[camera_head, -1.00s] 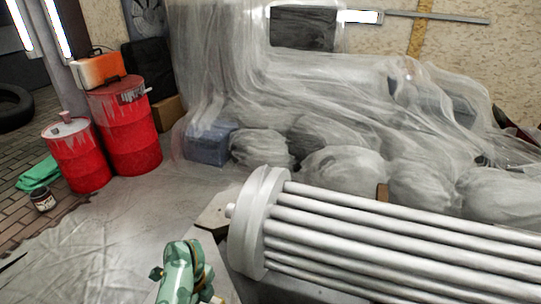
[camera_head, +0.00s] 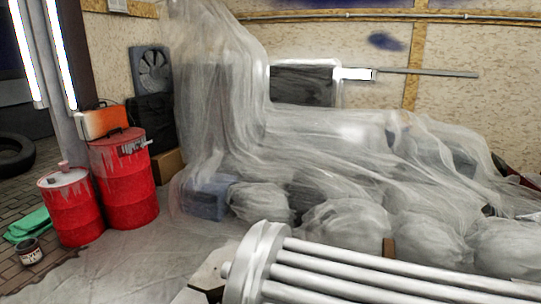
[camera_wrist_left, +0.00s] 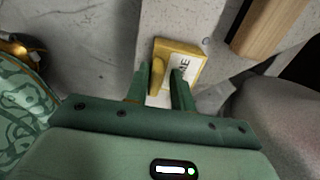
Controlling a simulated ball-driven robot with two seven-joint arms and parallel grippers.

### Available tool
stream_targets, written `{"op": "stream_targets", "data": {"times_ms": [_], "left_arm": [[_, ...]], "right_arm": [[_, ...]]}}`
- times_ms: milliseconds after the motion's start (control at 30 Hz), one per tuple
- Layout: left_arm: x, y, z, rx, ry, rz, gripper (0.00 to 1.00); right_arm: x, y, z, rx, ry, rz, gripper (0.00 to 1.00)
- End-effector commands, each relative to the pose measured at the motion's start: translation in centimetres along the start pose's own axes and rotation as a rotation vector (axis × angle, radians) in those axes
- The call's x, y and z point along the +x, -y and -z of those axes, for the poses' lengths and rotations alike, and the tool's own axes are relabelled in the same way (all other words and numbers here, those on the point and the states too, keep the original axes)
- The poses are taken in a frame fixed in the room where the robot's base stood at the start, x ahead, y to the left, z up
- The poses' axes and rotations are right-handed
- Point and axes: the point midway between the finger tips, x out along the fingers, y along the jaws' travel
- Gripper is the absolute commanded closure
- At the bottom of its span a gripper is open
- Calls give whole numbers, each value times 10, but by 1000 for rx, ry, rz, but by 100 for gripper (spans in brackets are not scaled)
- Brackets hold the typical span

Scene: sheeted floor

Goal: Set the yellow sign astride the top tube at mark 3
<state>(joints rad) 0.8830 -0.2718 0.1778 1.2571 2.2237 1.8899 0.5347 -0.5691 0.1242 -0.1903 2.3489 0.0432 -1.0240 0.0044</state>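The yellow sign (camera_wrist_left: 191,50), with a white face and dark lettering, shows in the left wrist view just beyond my left gripper (camera_wrist_left: 158,76). The gripper's two green fingers stand apart, with a yellow part of the sign between their tips. The right finger overlaps the white face. I cannot tell whether either finger touches it. In the head view, the top tube (camera_head: 400,263) is the uppermost of several pale tubes running right from a round end plate (camera_head: 256,262). No mark 3 is visible on it. Neither gripper shows in the head view.
Plastic-sheeted bundles (camera_head: 345,230) lie behind the tubes. Red drums (camera_head: 127,185) and a paint can (camera_head: 30,252) stand at the left. Sheeted floor (camera_head: 130,265) is clear between. A wooden bar (camera_wrist_left: 272,25) is at the wrist view's upper right.

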Motion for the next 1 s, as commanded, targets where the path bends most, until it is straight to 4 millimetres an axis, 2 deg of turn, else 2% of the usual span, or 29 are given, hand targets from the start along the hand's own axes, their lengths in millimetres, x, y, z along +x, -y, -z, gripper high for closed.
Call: {"op": "stream_targets", "data": {"times_ms": [33,167,1000], "left_arm": [[12,-10,1,-3,-8,-28,100],[8,-10,1,-4,-7,-27,100],[-59,-4,1,-3,-4,-12,100]], "right_arm": [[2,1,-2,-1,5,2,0],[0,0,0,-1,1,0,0],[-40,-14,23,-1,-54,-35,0]]}}
